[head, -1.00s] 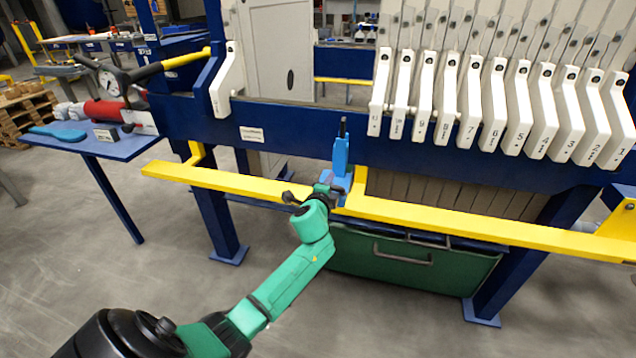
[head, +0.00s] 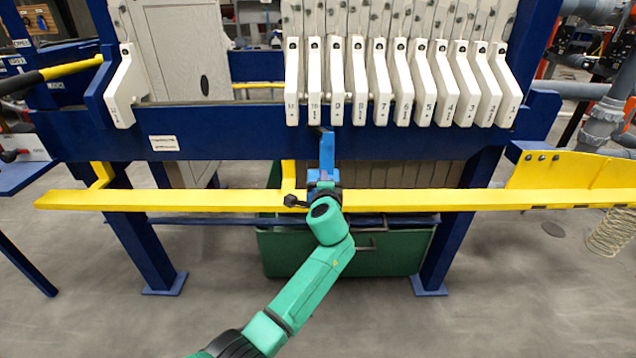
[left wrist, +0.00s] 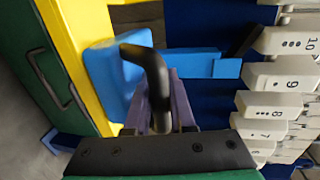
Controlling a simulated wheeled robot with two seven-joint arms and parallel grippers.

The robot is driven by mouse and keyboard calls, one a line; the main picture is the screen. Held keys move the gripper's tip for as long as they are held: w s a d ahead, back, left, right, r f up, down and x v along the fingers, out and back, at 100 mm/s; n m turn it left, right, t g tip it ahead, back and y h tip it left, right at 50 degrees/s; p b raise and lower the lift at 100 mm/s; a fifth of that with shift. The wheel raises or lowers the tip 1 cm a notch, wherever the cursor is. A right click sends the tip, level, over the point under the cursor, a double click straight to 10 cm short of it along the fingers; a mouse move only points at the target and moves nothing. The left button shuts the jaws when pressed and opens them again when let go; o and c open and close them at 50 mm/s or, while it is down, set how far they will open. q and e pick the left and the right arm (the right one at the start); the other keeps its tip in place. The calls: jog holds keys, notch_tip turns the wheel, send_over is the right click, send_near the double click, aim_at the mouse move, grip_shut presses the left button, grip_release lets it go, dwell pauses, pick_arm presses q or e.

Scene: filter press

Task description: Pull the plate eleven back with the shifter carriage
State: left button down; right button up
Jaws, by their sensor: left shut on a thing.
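The shifter carriage (head: 327,155) is a blue block with an upright arm and a dark tip, on the yellow rail. My left gripper (head: 323,190) is shut on its black handle, which shows in the left wrist view (left wrist: 152,70) between the jaws. Plate eleven (head: 291,82) is the leftmost white handle of the close row on the blue beam. The carriage's dark tip stands below the row, right of plate eleven in the picture, near plate ten (head: 315,80); whether it touches a plate I cannot tell. My right gripper is out of view.
One white plate handle (head: 125,88) stands alone at the far left, with a wide gap before plate eleven. The yellow rail (head: 430,201) runs along the press front. A green bin (head: 395,250) sits below. A coiled spring (head: 610,232) hangs at right.

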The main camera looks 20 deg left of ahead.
pick_arm(q)
jog(key=c, duration=1.1)
grip_release()
jog(key=shift+o, duration=0.2)
jog(key=p+v, duration=0.1)
jog(key=v, duration=1.3)
jog(key=shift+s+d, duration=0.2)
